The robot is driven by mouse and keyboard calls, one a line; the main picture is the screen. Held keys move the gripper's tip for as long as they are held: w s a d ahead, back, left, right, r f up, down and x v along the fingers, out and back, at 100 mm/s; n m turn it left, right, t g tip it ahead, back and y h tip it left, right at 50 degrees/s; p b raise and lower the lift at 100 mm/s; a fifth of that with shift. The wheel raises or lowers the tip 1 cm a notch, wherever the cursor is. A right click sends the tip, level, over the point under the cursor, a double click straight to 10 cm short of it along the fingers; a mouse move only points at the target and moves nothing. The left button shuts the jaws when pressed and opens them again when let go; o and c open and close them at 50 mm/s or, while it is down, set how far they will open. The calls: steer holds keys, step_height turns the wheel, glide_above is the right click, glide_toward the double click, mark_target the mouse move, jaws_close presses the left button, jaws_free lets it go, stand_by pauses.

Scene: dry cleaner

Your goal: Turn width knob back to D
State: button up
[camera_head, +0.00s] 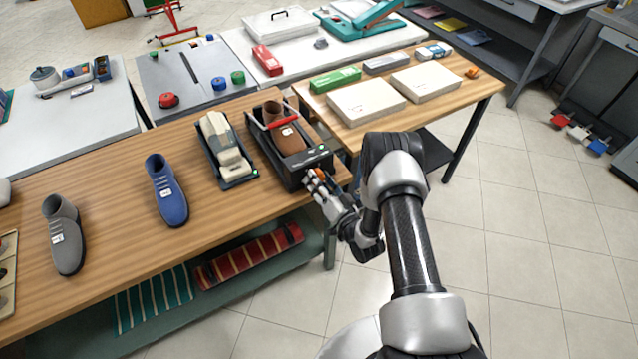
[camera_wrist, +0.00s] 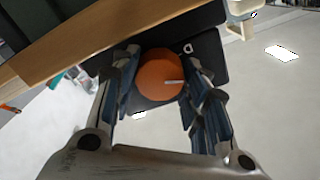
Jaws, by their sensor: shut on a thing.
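The shoe stretcher machine (camera_head: 296,161) is a black box at the right end of the wooden bench, with a brown shoe (camera_head: 287,133) in it and a red-handled bar over the shoe. Its orange width knob (camera_wrist: 158,76) is a round knob with a pale pointer line on its face, pointing right in the wrist view. A pale letter D shows on the black panel above and right of the knob; the pointer is not on it. My gripper (camera_head: 316,179) reaches the machine's front face. In the wrist view, its two fingers (camera_wrist: 155,85) are closed around the knob's sides.
A beige shoe device (camera_head: 222,150) stands left of the machine. A blue shoe (camera_head: 166,190) and a grey shoe (camera_head: 62,234) stand farther left on the bench (camera_head: 115,205). A second table (camera_head: 470,92) with boxes is behind. Open tiled floor lies to the right.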

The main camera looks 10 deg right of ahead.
steer(key=n+b, duration=0.1)
steer(key=n, duration=0.2)
steer(key=shift+f+n, duration=0.1)
steer(key=shift+n, duration=0.2)
steer(key=shift+n+b, duration=0.5)
steer(key=shift+n, duration=1.3)
steer(key=o, duration=0.8)
steer(key=v, duration=1.2)
steer(key=shift+r, duration=0.25)
